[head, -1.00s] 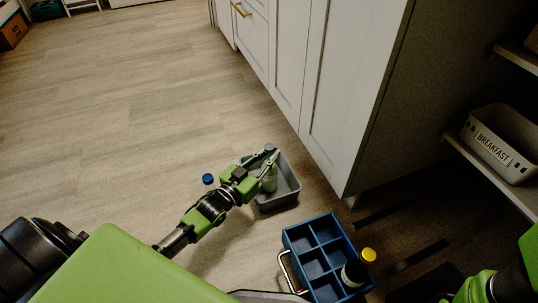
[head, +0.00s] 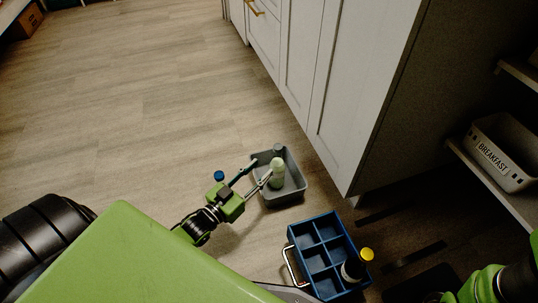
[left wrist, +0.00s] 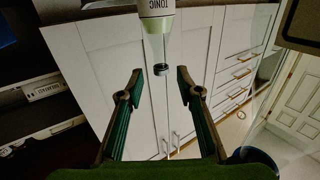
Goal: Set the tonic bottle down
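The tonic bottle (head: 277,175), pale green and white, stands in the grey bin (head: 296,196) on the floor. It appears upright. In the left wrist view the bottle (left wrist: 157,24), with its TONIC label, is at the top edge, beyond the fingertips. My left gripper (head: 262,169) is open and empty at the bin's left side, its fingertips close to the bottle. The left wrist view also shows the spread fingers (left wrist: 160,74) with a gap between them. My right gripper is out of view; only part of that arm shows at lower right.
A blue divided caddy (head: 308,240) with a wire handle holds a dark bottle with a yellow cap (head: 367,254). A blue-capped item (head: 219,175) is left of the left gripper. White cabinets (head: 340,95) stand behind the bin. A BREAKFAST basket (head: 489,155) is shelved right. Floor at left is clear.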

